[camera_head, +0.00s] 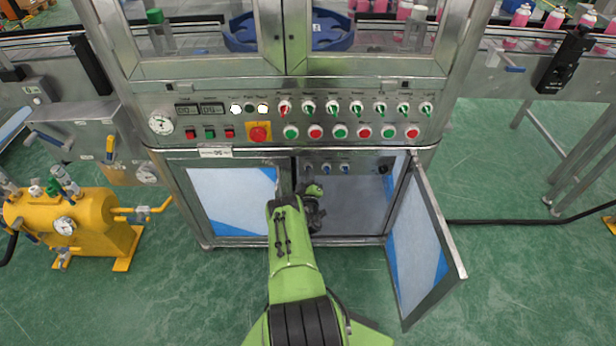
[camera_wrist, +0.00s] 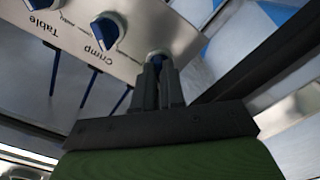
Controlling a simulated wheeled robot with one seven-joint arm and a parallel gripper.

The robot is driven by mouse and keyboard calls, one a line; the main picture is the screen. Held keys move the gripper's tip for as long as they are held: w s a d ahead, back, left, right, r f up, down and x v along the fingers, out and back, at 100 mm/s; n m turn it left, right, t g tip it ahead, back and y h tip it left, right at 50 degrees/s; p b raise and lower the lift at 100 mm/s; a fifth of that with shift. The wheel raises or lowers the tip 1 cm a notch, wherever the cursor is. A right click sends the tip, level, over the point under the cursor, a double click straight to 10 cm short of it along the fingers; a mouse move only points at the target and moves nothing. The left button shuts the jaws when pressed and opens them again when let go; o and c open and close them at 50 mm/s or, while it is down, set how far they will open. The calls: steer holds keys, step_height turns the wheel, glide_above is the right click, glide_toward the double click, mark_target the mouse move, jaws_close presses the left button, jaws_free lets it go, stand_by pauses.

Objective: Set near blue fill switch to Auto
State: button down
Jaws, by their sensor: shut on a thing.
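The near blue fill switch (camera_wrist: 157,59) is a blue knob on a pale round collar, on a grey panel inside the open lower cabinet. In the wrist view my gripper (camera_wrist: 158,76) is shut on this knob, one finger on each side. The fingers hide part of the knob, and its label and pointer position cannot be read. In the head view my gripper (camera_head: 314,191) reaches into the cabinet just below the switch panel, and the arm hides part of the opening.
Blue knobs labelled Crimp (camera_wrist: 107,30) and Table (camera_wrist: 42,4) sit beside it. The open cabinet door (camera_head: 424,243) stands to the right, and a closed door (camera_head: 232,200) to the left. A dark frame bar (camera_wrist: 262,65) runs close to the fingers.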

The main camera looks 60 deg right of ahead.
steer(key=shift+f, duration=0.15)
steer(key=c, duration=1.2)
jaws_free()
steer(key=p+v, duration=0.7)
steer(key=v, duration=0.9)
steer(key=shift+w+p, duration=0.1)
steer(key=shift+p, duration=0.2)
